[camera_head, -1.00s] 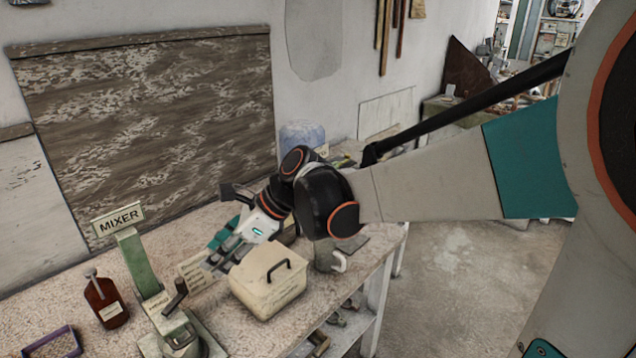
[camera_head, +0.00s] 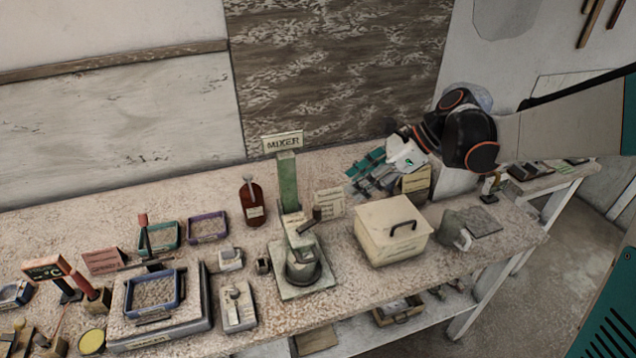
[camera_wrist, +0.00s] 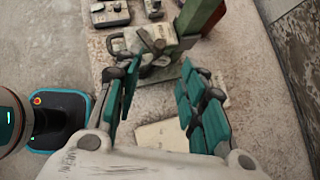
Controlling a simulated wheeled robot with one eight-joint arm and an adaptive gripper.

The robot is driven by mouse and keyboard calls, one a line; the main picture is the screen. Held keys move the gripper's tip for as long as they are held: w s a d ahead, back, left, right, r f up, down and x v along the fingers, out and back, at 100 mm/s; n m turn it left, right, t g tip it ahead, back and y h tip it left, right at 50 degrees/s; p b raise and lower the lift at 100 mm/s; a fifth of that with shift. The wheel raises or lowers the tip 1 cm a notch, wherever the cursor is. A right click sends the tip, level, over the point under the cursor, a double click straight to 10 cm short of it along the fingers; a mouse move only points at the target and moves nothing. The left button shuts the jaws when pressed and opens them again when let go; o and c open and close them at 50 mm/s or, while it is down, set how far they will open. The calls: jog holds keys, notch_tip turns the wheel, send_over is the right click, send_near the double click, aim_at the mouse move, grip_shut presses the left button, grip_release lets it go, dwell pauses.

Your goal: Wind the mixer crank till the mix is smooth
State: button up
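The mixer stands on the bench with a green post (camera_head: 288,182), a MIXER sign (camera_head: 282,141) on top and a grey round pot (camera_head: 303,266) at its foot. A dark crank handle (camera_head: 306,224) slants above the pot. In the wrist view the mixer's pot and crank (camera_wrist: 150,42) show beyond my fingertips, with the green post (camera_wrist: 200,18) beside them. My gripper (camera_head: 364,174) is open and empty, to the right of the mixer and above the bench behind the cream box. Its two teal fingers are spread apart in the wrist view (camera_wrist: 160,78). The pot's contents cannot be made out.
A lidded cream box (camera_head: 385,242) stands right of the mixer, with a grey jug (camera_head: 453,228) beside it. A brown bottle (camera_head: 251,202) and a label card (camera_head: 329,203) stand near the post. Trays and tools fill the left bench.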

aim_at(318, 207)
jog(key=b+x, duration=0.3)
jog(key=x, duration=1.1)
jog(key=shift+c, duration=0.6)
grip_shut()
